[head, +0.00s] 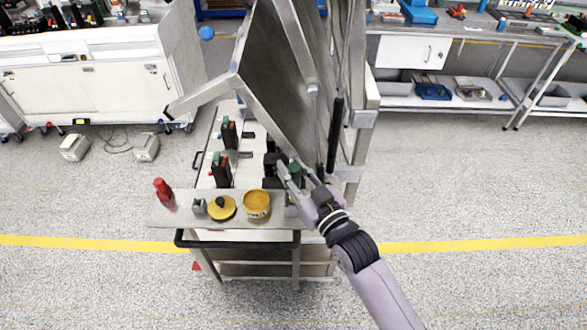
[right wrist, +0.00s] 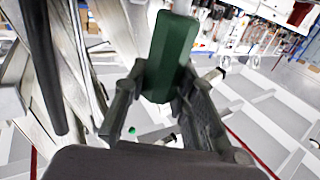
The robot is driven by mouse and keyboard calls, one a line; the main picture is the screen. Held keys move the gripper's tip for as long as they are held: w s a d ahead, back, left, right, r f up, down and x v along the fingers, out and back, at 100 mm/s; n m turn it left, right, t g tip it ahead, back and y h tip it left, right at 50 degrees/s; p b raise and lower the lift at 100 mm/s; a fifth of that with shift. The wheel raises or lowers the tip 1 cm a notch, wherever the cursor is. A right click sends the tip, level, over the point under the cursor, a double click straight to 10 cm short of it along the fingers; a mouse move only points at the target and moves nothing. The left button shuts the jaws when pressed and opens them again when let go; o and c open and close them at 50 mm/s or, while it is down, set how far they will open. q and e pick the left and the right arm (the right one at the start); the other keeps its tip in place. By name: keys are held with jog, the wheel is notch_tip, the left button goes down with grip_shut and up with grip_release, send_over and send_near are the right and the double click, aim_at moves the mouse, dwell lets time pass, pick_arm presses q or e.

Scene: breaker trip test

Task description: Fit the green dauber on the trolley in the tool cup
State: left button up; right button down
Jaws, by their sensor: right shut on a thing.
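The green dauber (right wrist: 170,55) is between the two fingers of my right gripper (right wrist: 160,88) in the right wrist view, its green body sticking out past the fingertips. In the head view the right gripper (head: 288,178) is over the right end of the trolley top, and a bit of the green dauber (head: 294,171) shows beside the fingers. The fingers are shut on it. A greyish shape just below the gripper is partly covered, and I cannot tell whether it is the tool cup. My left gripper is not in view.
The trolley top (head: 172,215) carries a red bottle (head: 163,189), a small grey block (head: 199,207), a yellow disc with a black knob (head: 221,208) and an open yellow tin (head: 257,204). Black breakers (head: 221,171) stand behind them. A tall metal frame (head: 283,75) rises close behind my right gripper.

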jog(key=shift+f+b, duration=1.25)
jog(key=shift+f, duration=0.75)
jog(key=c, duration=1.2)
grip_release()
jog(key=shift+c, duration=0.2)
jog(key=v, duration=1.2)
jog(key=shift+o, duration=0.2)
jog(key=o, duration=1)
jog(key=shift+r, duration=0.1)
